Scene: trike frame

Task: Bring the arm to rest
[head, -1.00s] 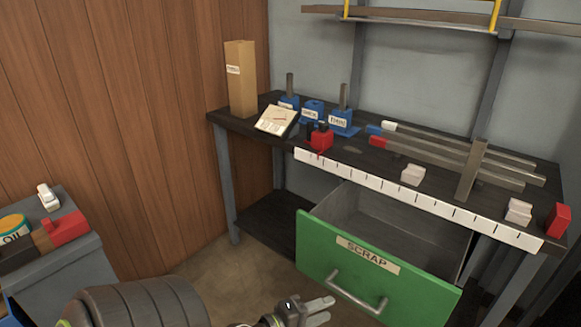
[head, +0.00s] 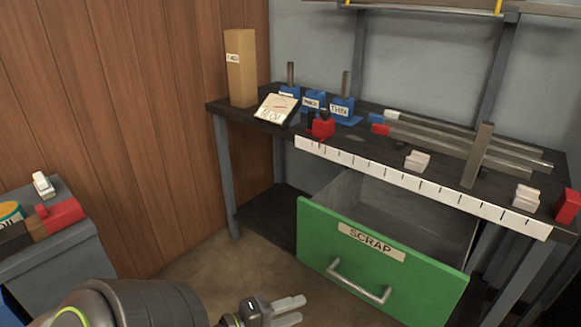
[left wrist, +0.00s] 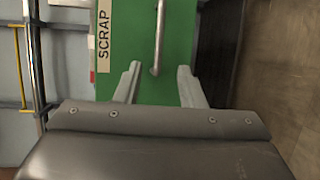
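My left gripper (head: 288,309) is low at the bottom middle of the head view, in front of and to the left of the open green SCRAP drawer (head: 318,247). In the left wrist view its two fingers (left wrist: 156,85) stand apart with nothing between them. The drawer handle also shows in the head view (head: 358,283). My right gripper is in neither view.
The workbench (head: 262,128) holds metal bars (head: 450,146), blue blocks with posts (head: 342,112), a red block (head: 323,128) and a tall cardboard box (head: 241,68). A grey cabinet (head: 55,243) with an OIL can stands at the left. Bare floor lies between cabinet and bench.

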